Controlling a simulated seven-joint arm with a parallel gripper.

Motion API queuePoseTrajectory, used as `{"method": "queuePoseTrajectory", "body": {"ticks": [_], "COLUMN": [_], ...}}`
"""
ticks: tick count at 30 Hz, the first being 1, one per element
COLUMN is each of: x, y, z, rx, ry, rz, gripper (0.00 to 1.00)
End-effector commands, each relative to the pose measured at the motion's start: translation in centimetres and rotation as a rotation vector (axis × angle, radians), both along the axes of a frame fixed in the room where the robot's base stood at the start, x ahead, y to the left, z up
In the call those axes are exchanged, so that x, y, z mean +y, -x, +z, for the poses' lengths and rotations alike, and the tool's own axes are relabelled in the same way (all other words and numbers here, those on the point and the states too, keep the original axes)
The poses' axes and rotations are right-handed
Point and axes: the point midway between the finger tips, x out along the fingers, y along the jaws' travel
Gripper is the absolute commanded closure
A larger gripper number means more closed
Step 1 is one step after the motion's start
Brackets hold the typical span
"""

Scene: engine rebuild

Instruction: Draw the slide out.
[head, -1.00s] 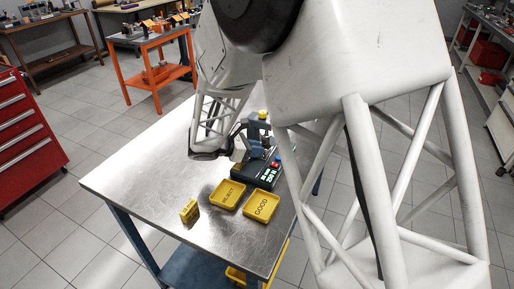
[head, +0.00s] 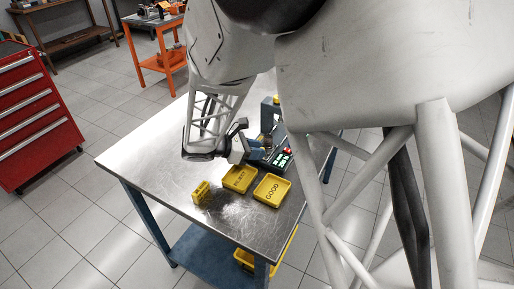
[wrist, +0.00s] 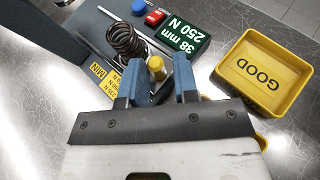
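A dark spring tester lies at the far side of the steel table in the head view; its green display (wrist: 181,38) reads 38 mm, 250 N in the wrist view. A dark coil spring (wrist: 127,42) stands on it. A yellow-topped knob (wrist: 156,67), perhaps the slide's handle, shows between the blue fingers of my gripper (wrist: 161,70). The fingers are apart, with a visible gap to the right of the knob; contact is unclear. In the head view my gripper (head: 254,151) is low beside the tester (head: 285,160). The slide itself is mostly hidden.
A yellow GOOD tray (head: 271,202) and a yellow REJECT tray (head: 225,183) stand in front of the tester. A small yellow block (head: 201,192) stands to their left. The table's left part (head: 150,150) is bare. A red drawer cabinet (head: 35,120) stands beyond it.

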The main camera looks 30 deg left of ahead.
Motion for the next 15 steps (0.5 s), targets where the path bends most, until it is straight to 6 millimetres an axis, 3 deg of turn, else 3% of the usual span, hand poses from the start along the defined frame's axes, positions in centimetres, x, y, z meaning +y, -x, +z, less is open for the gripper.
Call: {"method": "queuePoseTrajectory", "body": {"ticks": [3, 15], "x": [0.02, 0.25], "y": [-0.07, 0.07], "z": [-0.02, 0.14], "rx": [0.0, -0.001], "ry": [0.0, -0.001], "rz": [0.0, 0.001], "gripper": [0.57, 0.57]}}
